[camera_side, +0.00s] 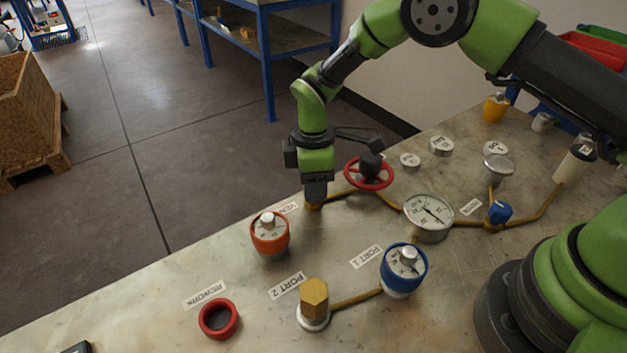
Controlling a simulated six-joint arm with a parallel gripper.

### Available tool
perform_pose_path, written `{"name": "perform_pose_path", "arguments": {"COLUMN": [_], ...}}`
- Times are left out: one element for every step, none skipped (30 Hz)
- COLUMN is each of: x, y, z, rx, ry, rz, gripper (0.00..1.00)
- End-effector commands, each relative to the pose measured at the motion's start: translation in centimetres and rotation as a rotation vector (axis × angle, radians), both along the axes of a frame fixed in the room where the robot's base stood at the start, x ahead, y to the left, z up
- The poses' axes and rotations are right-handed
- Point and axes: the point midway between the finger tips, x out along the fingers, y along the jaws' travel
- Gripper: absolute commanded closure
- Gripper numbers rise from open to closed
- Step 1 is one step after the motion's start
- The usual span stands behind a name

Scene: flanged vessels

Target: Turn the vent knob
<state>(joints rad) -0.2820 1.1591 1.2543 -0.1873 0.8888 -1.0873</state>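My gripper (316,198) points straight down over a brass fitting (312,207) at the far-left end of the brass pipe, beside the label that reads VEN and is partly cut off (286,209). The fingertips reach down to this fitting and hide whatever sits on top of it, so the vent knob itself does not show clearly. Whether the fingers are open or shut on it, I cannot tell from this view.
A red handwheel (368,173) stands close right of my gripper. An orange-rimmed gauge vessel (269,236) is front left. A dial gauge (429,214), a blue valve handle (500,212), a blue-rimmed vessel (404,268), a brass hex cap (314,299) and a red ring (219,319) stand around.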

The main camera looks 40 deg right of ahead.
Motion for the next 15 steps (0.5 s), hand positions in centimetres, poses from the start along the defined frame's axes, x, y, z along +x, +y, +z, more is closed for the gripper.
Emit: {"name": "perform_pose_path", "arguments": {"x": [-0.01,-0.01,-0.01,-0.01,-0.01,-0.01,-0.01,-0.01,-0.01,-0.01,-0.01,-0.01,-0.01,0.00,0.00], "y": [0.00,0.00,0.00,0.00,0.00,-0.01,-0.01,-0.01,-0.01,-0.01,-0.01,-0.01,-0.01,-0.01,-0.01], "z": [0.02,0.03,0.03,0.03,0.04,0.04,0.04,0.05,0.05,0.05,0.06,0.06,0.06,0.07,0.07], "rx": [0.000,0.000,0.000,0.000,0.000,0.001,0.001,0.000,0.001,0.001,0.000,0.001,0.001,0.001,0.001], "ry": [0.001,0.001,0.001,0.001,0.001,0.001,0.001,0.001,0.001,0.001,0.001,0.001,0.001,0.001,0.000], "rz": [-0.001,-0.001,-0.003,-0.005,-0.008,-0.014,-0.020,-0.028,-0.040,-0.051,-0.065,-0.084,-0.102,-0.120,-0.148], "gripper": [0.86,0.86,0.86,0.86,0.86,0.86,0.86,0.86,0.86,0.86,0.86,0.86,0.86,0.86,0.86]}}
